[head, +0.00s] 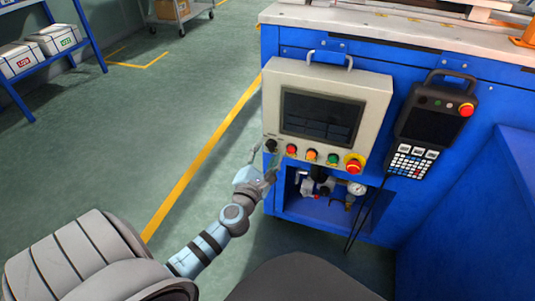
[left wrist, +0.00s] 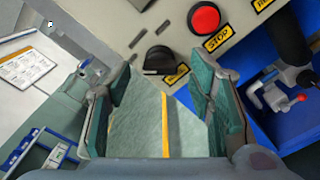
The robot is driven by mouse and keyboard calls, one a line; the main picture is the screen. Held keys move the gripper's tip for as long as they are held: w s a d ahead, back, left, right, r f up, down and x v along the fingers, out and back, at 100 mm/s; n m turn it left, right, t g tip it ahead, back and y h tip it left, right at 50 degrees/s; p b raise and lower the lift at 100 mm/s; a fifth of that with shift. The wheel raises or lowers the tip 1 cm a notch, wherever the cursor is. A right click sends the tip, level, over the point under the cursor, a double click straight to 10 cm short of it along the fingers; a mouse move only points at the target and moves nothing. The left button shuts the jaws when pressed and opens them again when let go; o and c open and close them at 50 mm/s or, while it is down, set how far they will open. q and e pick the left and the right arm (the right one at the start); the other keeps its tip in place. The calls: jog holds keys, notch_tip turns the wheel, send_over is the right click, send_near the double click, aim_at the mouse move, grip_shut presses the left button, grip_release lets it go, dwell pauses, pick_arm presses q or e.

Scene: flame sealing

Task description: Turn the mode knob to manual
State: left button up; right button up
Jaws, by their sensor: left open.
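The black mode knob (head: 271,145) is at the lower left corner of the beige control panel (head: 273,100). In the left wrist view the knob (left wrist: 160,60) shows large, with dark marks on the panel at its upper left and a yellow label partly showing beside it. My left gripper (head: 264,163) is open and empty, just below the knob in the head view. In the left wrist view its two green-padded fingers (left wrist: 160,92) stand wide apart, with the knob beyond and between them. No contact shows. Which mode the knob points to is not readable. My right gripper is in no view.
Right of the knob are a red button (head: 291,150), which also shows in the left wrist view (left wrist: 204,18) above a STOP label, more buttons and a red emergency stop (head: 353,166). A teach pendant (head: 433,124) hangs at right. Valves sit in the recess below. Open floor lies left.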

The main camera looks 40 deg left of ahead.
pick_arm(q)
jog(key=shift+w+a, duration=0.1)
jog(key=shift+w, duration=0.2)
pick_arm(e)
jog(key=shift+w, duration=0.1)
pick_arm(q)
jog(key=shift+c, duration=0.4)
grip_shut()
